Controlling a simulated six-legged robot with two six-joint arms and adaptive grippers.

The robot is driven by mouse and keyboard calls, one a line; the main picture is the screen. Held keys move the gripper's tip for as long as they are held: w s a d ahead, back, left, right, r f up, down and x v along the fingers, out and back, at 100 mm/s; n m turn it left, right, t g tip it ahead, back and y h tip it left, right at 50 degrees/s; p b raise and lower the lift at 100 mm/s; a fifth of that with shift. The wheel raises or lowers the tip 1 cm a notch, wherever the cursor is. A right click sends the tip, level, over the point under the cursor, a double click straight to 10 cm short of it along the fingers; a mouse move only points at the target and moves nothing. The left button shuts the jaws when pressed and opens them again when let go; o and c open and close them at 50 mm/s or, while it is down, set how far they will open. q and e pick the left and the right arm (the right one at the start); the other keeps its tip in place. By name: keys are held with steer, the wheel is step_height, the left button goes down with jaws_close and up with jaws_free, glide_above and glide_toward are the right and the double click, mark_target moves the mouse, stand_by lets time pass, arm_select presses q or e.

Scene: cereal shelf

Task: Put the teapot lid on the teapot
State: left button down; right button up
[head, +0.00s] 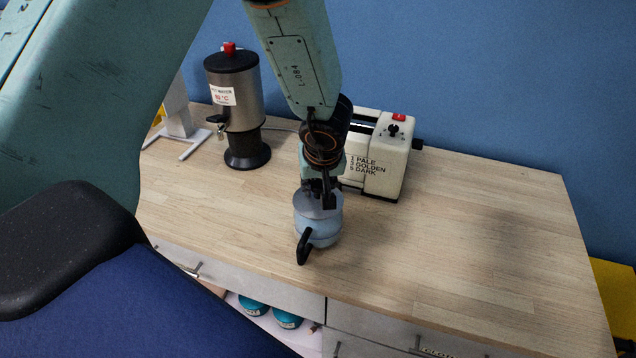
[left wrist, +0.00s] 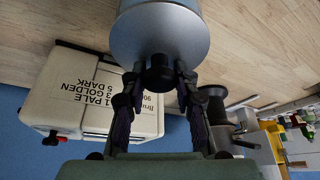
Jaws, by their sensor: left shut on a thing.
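The teapot (head: 325,238) is light blue with a black handle (head: 304,248) toward me. It stands upright on the wooden counter. The teapot lid (head: 312,208) is a grey-blue disc at the teapot's top, under my left gripper (head: 322,194). In the left wrist view, the fingers of my left gripper (left wrist: 160,84) are shut on the black knob of the lid (left wrist: 160,40). The lid covers most of the teapot in that view. I cannot tell whether the lid touches the rim or is slightly above it. My right gripper is not in view.
A cream toaster (head: 384,160) stands just behind the teapot, and a steel water boiler (head: 235,95) stands at the back left. The counter (head: 470,250) is clear to the right. Drawers and a shelf with teal items (head: 287,318) are below the front edge.

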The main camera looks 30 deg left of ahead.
arm_select(q)
steer(key=shift+f, duration=0.15)
steer(key=c, duration=0.9)
jaws_free()
steer(key=shift+c, duration=0.2)
steer(key=v, duration=1.2)
steer(key=shift+s, duration=0.15)
